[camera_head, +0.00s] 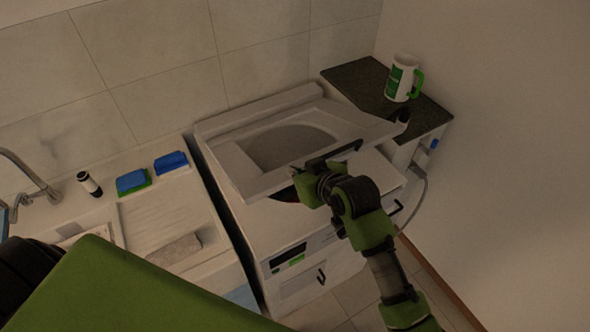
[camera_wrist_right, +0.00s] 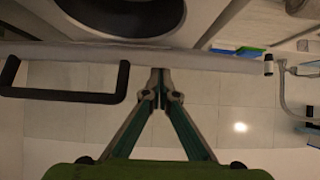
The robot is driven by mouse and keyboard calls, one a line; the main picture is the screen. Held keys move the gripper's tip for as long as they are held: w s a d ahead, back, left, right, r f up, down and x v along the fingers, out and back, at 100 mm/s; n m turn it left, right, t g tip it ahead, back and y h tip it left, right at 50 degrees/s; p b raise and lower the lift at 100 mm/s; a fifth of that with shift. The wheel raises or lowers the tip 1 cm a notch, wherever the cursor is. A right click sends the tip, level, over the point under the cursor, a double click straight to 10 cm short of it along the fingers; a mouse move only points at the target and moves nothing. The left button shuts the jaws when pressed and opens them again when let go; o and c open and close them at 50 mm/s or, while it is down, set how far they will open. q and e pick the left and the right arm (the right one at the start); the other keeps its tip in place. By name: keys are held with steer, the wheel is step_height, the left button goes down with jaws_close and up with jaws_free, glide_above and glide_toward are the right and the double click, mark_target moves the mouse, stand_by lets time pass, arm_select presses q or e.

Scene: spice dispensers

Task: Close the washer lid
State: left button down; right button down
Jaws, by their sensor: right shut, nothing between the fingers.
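The washer (camera_head: 300,232) is a white top-loading machine in the middle of the head view. Its white lid (camera_head: 240,170), with an oval window, is raised at the front and tilted above the body. A strip of the dark drum opening (camera_head: 285,195) shows beneath it. A black handle (camera_head: 335,156) is on the lid's front edge; the handle also shows in the wrist view (camera_wrist_right: 65,97). My right gripper (camera_head: 299,178) is at the lid's front edge, left of the handle. In the wrist view its fingers (camera_wrist_right: 160,88) are shut and empty, close to the edge. Contact is unclear. My left gripper is out of view.
A dark counter (camera_head: 362,82) with a white and green mug (camera_head: 402,78) stands right of the washer. A tiled wall stands behind.

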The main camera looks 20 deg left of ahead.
steer(key=t+y+b, duration=0.2)
steer(key=b, duration=0.9)
glide_above(303, 230)
steer(key=w+a, duration=0.2)
step_height(303, 230, down, 9)
steer(key=f+b, duration=0.1)
steer(key=f, duration=0.2)
steer(key=s+d+f+b, duration=0.1)
steer(key=f+b, duration=0.1)
steer(key=f, duration=0.1)
steer(key=d+f+b, duration=0.1)
steer(key=f+b, duration=0.1)
steer(key=f, duration=0.1)
steer(key=shift+s+f, duration=0.25)
steer(key=shift+f, duration=0.05)
steer(key=shift+s+f, duration=0.2)
steer(key=shift+f, duration=0.25)
steer(key=r+p, duration=0.1)
steer(key=r, duration=0.1)
steer(key=r+p, duration=0.1)
steer(key=r, duration=0.1)
steer(key=r+p, duration=0.2)
steer(key=shift+w+a, duration=0.15)
steer(key=shift+w, duration=0.15)
steer(key=shift+s+d+r+y+b, duration=0.15)
steer(key=shift+s+d+y+b, duration=0.15)
steer(key=shift+s+d+b, duration=0.65)
steer(key=v, duration=0.7)
steer(key=shift+d+b, duration=0.3)
